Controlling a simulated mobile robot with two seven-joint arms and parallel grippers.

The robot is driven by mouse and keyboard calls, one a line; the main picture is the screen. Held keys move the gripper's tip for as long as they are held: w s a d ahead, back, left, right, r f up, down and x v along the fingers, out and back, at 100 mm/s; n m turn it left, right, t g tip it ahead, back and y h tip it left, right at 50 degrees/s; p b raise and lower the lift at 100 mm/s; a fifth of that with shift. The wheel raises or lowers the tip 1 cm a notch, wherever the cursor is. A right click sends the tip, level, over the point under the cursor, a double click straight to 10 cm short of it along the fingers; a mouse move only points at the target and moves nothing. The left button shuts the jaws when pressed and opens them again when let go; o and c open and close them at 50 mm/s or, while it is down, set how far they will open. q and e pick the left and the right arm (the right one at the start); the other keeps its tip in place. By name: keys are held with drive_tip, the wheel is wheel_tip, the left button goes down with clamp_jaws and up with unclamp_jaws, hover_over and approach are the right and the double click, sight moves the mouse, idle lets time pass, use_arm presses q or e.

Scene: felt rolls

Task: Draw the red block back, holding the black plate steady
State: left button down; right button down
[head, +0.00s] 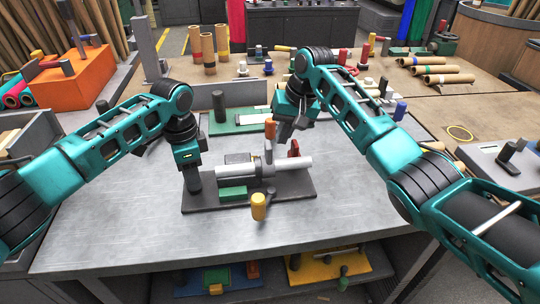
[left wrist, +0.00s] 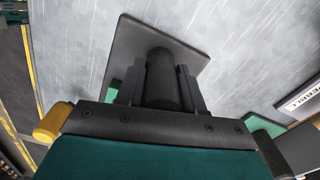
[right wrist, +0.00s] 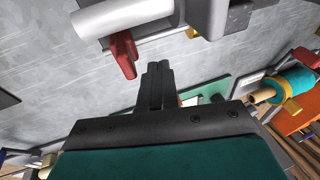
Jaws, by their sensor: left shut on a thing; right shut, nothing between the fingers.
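The black plate (head: 300,190) lies on the grey metal table and carries a fixture with a white roll (head: 292,163). My left gripper (head: 194,184) is shut on a black upright post (left wrist: 162,80) at the plate's left end; the plate (left wrist: 190,45) also shows in the left wrist view. The red block (head: 293,148) stands at the fixture's right side, behind the white roll; it also shows in the right wrist view (right wrist: 123,54). My right gripper (head: 284,136) is shut and empty, just behind and above the red block. In the right wrist view its fingertips (right wrist: 157,75) appear apart from the block.
A grey device (head: 502,165) stands at the right. The table's front is clear.

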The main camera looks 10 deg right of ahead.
use_arm(q)
drive_tip(key=shift+f, duration=0.15)
use_arm(e)
drive_tip(key=r, duration=0.2)
drive_tip(key=a+r, duration=0.1)
drive_tip(key=shift+r, duration=0.35)
use_arm(q)
unclamp_jaws()
idle(0.8)
drive_tip(key=shift+r, duration=0.25)
use_arm(e)
drive_tip(key=shift+r, duration=0.1)
use_arm(q)
drive_tip(key=shift+r+p, duration=1.3)
drive_tip(key=shift+p, duration=0.75)
use_arm(e)
drive_tip(key=shift+r, duration=1.85)
drive_tip(key=shift+r, duration=0.15)
